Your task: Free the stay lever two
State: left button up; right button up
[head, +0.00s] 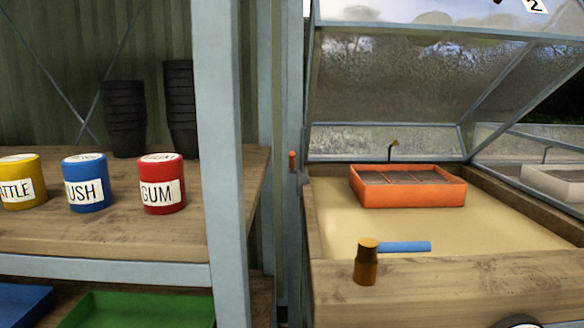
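A glazed lid (390,85) stands raised over a wooden bed, with a white tag (535,4) reading "2" at its top edge. Neither of my grippers is in view.
An orange tray (410,197), a blue bar (404,247) and a brown cylinder (366,262) are at the bed. A shelf (110,225) with yellow, blue and red tins and black pots stands left. A grey upright (217,150) stands between shelf and lever.

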aim_at(292, 167)
jog(key=k+j+z, duration=0.35)
jog(key=k+j, duration=0.35)
